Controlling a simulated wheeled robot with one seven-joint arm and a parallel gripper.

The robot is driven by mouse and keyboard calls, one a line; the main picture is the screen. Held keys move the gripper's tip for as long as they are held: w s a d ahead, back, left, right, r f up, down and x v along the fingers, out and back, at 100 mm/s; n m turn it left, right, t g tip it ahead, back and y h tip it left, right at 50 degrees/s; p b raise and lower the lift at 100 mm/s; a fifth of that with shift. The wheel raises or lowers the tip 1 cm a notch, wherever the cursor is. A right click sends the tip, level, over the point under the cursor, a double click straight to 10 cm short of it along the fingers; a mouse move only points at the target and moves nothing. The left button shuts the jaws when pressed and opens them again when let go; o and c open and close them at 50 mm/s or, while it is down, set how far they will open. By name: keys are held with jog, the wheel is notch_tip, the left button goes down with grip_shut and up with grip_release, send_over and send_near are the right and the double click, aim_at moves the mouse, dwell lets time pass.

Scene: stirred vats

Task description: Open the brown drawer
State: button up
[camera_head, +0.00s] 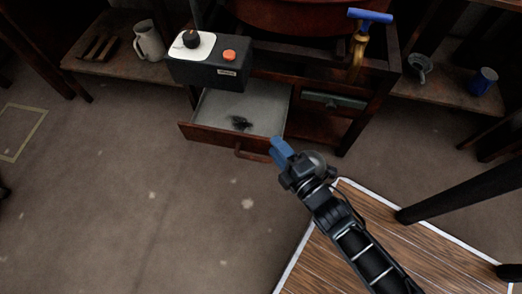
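The brown drawer (204,133) is pulled out from the wooden cabinet (376,88), below the black control box. Its pale grey floor shows, with a small dark object (240,122) lying inside. Its curved brown handle (252,155) is on the front panel, towards the right. My gripper (279,148), with blue fingers, is at the right end of the drawer front, just right of the handle. I cannot tell whether it touches the handle or drawer. The fingers overlap in this view, so the gap between them is hidden.
A black control box (210,74) with a dark knob and orange button sits above the drawer. A second, closed drawer (334,101) is to the right. A blue-handled lever (370,16) rises at the cabinet's right. A wooden platform (330,262) lies front right; floor (130,190) is open at left.

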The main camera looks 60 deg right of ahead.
jog(key=shift+s+d+r+p, duration=0.25)
jog(key=shift+s+d+p, duration=0.1)
jog(key=shift+s+d, duration=0.45)
jog(key=b, duration=0.2)
send_near(260, 134)
jog(key=r, duration=0.3)
jog(key=a+r, duration=0.1)
jog(key=shift+w+r, duration=0.25)
jog(key=shift+w, duration=0.05)
jog(key=shift+w+d+f, duration=0.1)
jog(key=shift+w+f, duration=0.05)
jog(key=shift+w, duration=0.1)
jog(key=shift+b+x, duration=0.65)
jog(key=shift+x, duration=2.95)
jog(key=shift+c, duration=0.3)
grip_shut()
